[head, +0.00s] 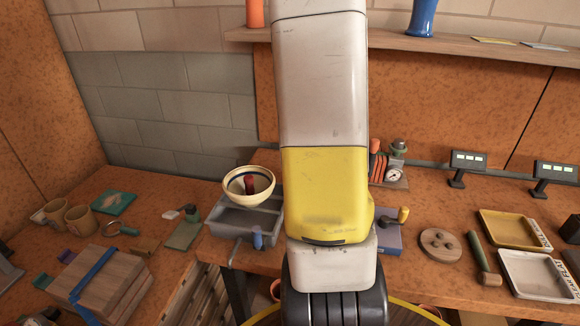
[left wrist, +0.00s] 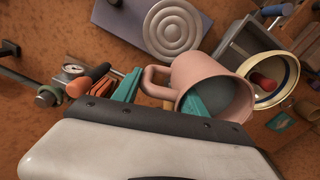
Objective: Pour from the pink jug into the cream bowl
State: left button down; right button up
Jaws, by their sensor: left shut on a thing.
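The cream bowl (head: 262,183), with a dark band inside its rim, sits on a grey tray-like block left of centre in the head view. A dark red cylinder (head: 249,184) is in it. The bowl also shows at the right edge of the left wrist view (left wrist: 290,88). The pink jug (left wrist: 190,72) is in the left wrist view, its mouth turned partly toward the camera and grey-blue inside. My left gripper (left wrist: 168,88), with teal fingers, is shut on the jug near its handle. The jug is hidden behind my arm in the head view. My right gripper is out of view.
A grey tray-like block (head: 240,220) is under the bowl. Wooden blocks with blue tape (head: 98,280) and two tan mugs (head: 80,220) stand at left. A round wooden disc (head: 440,245) and yellow (head: 508,230) and white (head: 535,275) trays lie at right.

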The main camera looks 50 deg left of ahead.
pick_arm(q)
jog(key=shift+s+a+n, duration=0.45)
jog(key=shift+a, duration=0.25)
jog(key=shift+s+a+n, duration=0.4)
jog(key=shift+a+n, duration=0.05)
jog(key=shift+a, duration=0.25)
jog(key=shift+s+a, duration=0.1)
jog(key=shift+s, duration=0.05)
jog(key=shift+s+a+r+t+h, duration=0.15)
jog(key=shift+s+a+t+h, duration=0.25)
jog(key=shift+t, duration=0.5)
jog(key=s+r+t, duration=0.1)
jog(key=s+a+r+t+h, duration=0.1)
jog(key=s+r+t+h, duration=0.1)
jog(key=r, duration=0.1)
jog(key=shift+s+a, duration=0.1)
jog(key=shift+a, duration=0.15)
jog(key=shift+s+a+r+t+h, duration=0.25)
jog(key=shift+s+a+t+h, duration=0.2)
jog(key=shift+s+t, duration=0.3)
jog(key=shift+s+a+r+t+h, duration=0.1)
jog(key=shift+s+a+t+h, duration=0.15)
jog(key=shift+s+t+h, duration=0.35)
dwell(0.8)
